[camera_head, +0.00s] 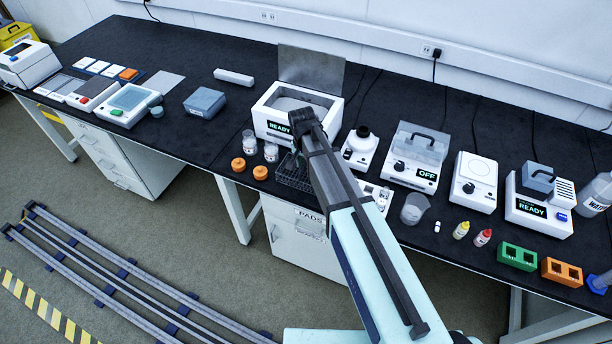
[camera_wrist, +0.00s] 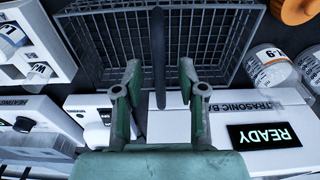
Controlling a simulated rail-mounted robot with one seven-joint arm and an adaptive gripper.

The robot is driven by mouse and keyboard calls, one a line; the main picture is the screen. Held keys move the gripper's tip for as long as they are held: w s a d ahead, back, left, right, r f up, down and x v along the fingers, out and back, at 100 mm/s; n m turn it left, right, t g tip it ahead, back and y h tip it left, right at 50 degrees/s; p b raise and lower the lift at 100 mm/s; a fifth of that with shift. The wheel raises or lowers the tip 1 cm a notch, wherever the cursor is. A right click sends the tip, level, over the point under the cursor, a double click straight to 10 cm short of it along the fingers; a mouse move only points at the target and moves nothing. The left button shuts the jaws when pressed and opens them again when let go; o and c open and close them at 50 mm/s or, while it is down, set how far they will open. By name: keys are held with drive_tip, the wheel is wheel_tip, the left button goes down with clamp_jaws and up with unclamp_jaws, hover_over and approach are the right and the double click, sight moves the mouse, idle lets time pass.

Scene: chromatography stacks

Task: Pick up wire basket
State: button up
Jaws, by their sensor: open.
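The dark wire basket (camera_head: 292,174) stands on the black bench top, in front of the white ultrasonic bath (camera_head: 268,104). My arm partly hides it in the head view. In the wrist view the basket (camera_wrist: 100,38) fills the top middle, with its mesh walls and open inside showing. My gripper (camera_wrist: 160,72) is open over the near side of the basket, with one finger on each side of a dark upright bar (camera_wrist: 158,45). The bar looks like the basket's handle. I see gaps between it and both fingers. The gripper is above the basket in the head view.
Two clear jars (camera_head: 249,142) and two orange caps (camera_head: 238,164) stand close left of the basket. The bath's raised lid (camera_head: 310,68) is behind. A white device (camera_head: 361,150) and a grey beaker (camera_head: 414,208) are to the right. The bench's front edge is close.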

drive_tip(key=shift+f, duration=0.2)
idle(0.3)
clamp_jaws()
